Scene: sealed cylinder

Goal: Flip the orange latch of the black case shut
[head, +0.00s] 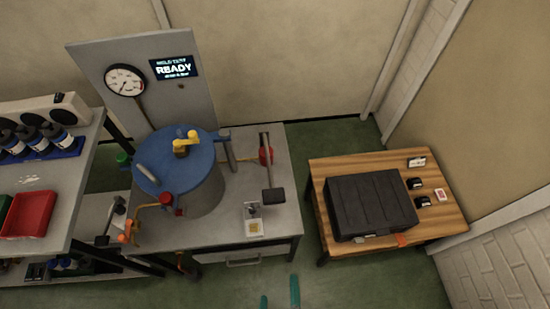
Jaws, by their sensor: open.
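The black case (370,203) lies on the wooden table at the right, and its lid looks closed. The orange latch (402,240) is at the case's near edge, right of the middle, and seems to stick out over the table's front. Its exact angle is too small to tell. My gripper (280,297) shows only as two teal fingertips at the bottom edge, apart and with nothing visible between them. It is left of the case and nearer to me, clear of the latch. The rest of my gripper is out of view.
The wooden table (445,217) also holds small black items and a card right of the case. A grey bench (222,233) with a blue-lidded cylinder (190,160) stands left. A shelf with a red bin (28,214) is far left. Green floor lies open in front.

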